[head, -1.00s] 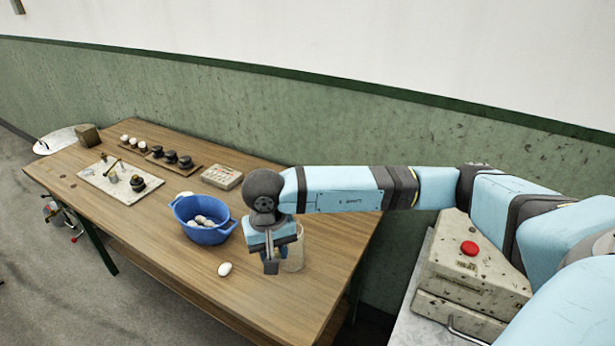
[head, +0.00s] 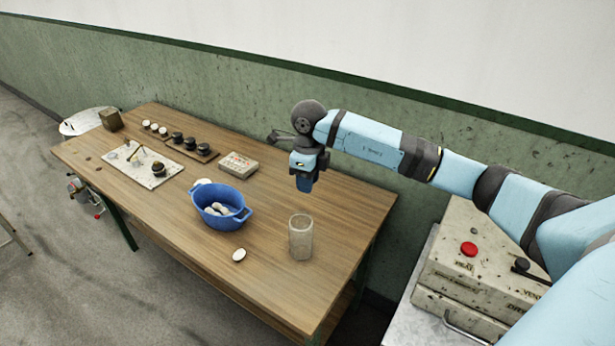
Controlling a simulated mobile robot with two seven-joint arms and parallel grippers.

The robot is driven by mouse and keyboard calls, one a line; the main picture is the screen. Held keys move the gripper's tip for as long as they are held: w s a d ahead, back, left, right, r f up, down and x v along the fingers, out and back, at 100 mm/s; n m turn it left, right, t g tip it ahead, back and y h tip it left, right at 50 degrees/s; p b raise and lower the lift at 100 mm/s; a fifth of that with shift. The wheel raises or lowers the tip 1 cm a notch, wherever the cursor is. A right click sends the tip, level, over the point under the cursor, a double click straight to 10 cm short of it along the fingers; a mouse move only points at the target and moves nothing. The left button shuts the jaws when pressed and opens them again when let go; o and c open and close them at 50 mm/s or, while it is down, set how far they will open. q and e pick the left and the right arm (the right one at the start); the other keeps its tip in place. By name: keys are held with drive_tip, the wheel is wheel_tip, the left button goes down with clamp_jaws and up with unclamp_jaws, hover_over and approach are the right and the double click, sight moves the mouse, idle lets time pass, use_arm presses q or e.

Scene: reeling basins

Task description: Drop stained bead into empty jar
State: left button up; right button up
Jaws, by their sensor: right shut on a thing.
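My right gripper (head: 305,183) is raised over the back of the wooden table, pointing down, behind and above the jar. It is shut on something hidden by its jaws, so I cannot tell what. The clear, cloudy jar (head: 301,238) stands upright near the table's right end. I make out nothing inside it. A white, egg-shaped bead (head: 239,255) lies on the table left of the jar. A blue two-handled basin (head: 220,207) holds several more whitish ones. I cannot make out a stain on any of them. My left gripper is not in view.
The wooden table (head: 270,275) is clear around the jar. A small beige box (head: 239,164), dark knobs and a pale board (head: 145,166) stand farther left. A machine with a red button (head: 469,249) stands at the right. The green wall runs behind.

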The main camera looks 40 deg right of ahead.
wheel_tip(320, 180, down, 6)
drive_tip(key=shift+r+b, duration=0.15)
drive_tip(key=shift+b, duration=1.1)
drive_tip(key=o, duration=0.7)
drive_tip(key=shift+c, duration=0.2)
wheel_tip(320, 180, up, 13)
drive_tip(key=shift+w+d+f+b, duration=0.1)
drive_tip(key=shift+w+d+b, duration=0.05)
drive_tip(key=shift+b, duration=0.9)
drive_tip(key=shift+r, duration=0.5)
